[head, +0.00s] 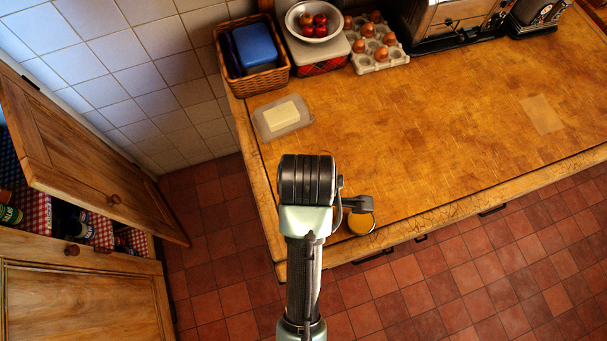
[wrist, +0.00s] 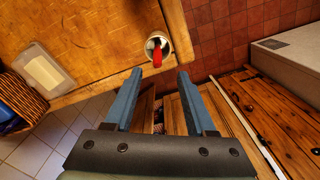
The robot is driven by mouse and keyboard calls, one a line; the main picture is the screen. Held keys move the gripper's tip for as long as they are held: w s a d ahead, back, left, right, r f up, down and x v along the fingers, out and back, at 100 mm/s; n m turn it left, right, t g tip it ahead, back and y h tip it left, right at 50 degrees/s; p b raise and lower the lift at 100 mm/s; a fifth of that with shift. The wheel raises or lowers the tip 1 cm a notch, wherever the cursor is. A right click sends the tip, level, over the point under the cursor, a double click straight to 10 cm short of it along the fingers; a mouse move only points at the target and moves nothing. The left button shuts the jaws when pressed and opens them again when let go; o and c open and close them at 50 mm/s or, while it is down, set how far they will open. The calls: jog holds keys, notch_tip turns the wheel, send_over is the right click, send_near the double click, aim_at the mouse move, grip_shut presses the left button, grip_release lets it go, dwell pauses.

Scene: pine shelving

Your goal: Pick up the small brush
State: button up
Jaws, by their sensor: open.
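A red object (wrist: 157,53), possibly the small brush, stands in a pale round cup (wrist: 149,48) at the edge of the wooden worktop. Its bristles cannot be made out. My gripper (wrist: 160,74) is open, with two blue fingers apart and nothing between them. In the wrist view the cup lies just beyond the fingertips, roughly centred between them. In the head view my gripper (head: 358,204) is over the worktop's near left corner, and a round yellow-orange shape (head: 361,224) shows partly beneath it. The red object cannot be seen there.
The worktop (head: 430,150) is mostly clear in the middle. An open cabinet door (head: 95,160) juts out at left.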

notch_tip(320, 180, down, 6)
jog(key=shift+r+b, duration=0.1)
jog(key=shift+b, duration=0.25)
jog(key=shift+f, duration=0.7)
jog(key=shift+w+a+f+p, duration=0.1)
jog(key=shift+f+p, duration=0.35)
jog(key=shift+f, duration=0.8)
jog(key=shift+w+a+f+p, duration=0.1)
jog(key=shift+f+p, duration=0.3)
jog(key=shift+f, duration=0.8)
grip_shut()
